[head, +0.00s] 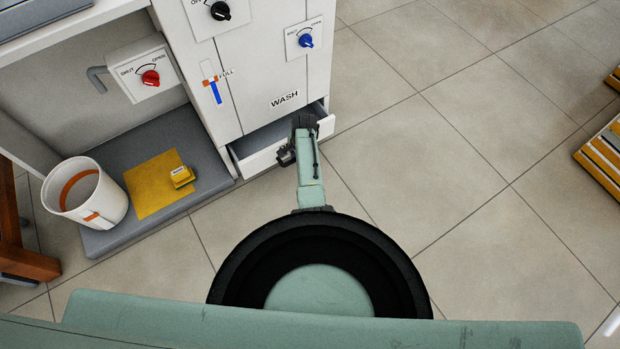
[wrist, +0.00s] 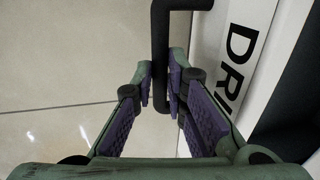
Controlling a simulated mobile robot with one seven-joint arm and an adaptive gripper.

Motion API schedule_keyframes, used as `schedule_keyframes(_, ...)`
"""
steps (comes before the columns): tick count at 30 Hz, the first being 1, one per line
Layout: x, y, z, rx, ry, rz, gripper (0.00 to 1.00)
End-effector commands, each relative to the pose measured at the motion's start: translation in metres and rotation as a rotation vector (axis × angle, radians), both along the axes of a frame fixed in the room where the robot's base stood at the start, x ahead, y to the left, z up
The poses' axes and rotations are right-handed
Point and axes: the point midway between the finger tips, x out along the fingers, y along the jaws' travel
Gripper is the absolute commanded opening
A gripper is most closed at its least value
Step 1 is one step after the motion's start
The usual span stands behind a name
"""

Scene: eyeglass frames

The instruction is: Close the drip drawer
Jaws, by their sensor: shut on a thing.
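The drip drawer (head: 262,163) is at the foot of the white cabinet in the head view, under the WASH label. It stands partly open, with a dark gap behind its white front. In the wrist view its front (wrist: 225,55) runs along the right with large black letters, partly cut off. A black bar handle (wrist: 160,35) stands off this front. My gripper (head: 305,122) is at the drawer front. In the wrist view my gripper (wrist: 162,85) has its purple-padded fingers on either side of the handle, shut on it. My arm hides part of the drawer in the head view.
The white cabinet (head: 240,85) has black and blue knobs above the drawer. To its left, a white bucket (head: 105,205) and a yellow block on a yellow cloth (head: 150,200) are on a grey base.

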Motion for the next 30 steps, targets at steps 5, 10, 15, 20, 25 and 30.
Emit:
schedule_keyframes(5,0.030,0.022,-0.009,0.000,-0.002,0.002,0.00)
schedule_keyframes(10,0.052,0.038,-0.006,0.000,-0.002,0.002,0.00)
schedule_keyframes(15,0.064,0.047,-0.004,-0.001,0.002,0.000,0.00)
schedule_keyframes(20,0.064,0.047,-0.001,-0.002,0.002,0.000,0.00)
schedule_keyframes(25,0.064,0.046,-0.001,-0.002,0.002,0.000,0.22)
schedule_keyframes(30,0.064,0.046,-0.001,-0.002,0.002,0.000,0.33)
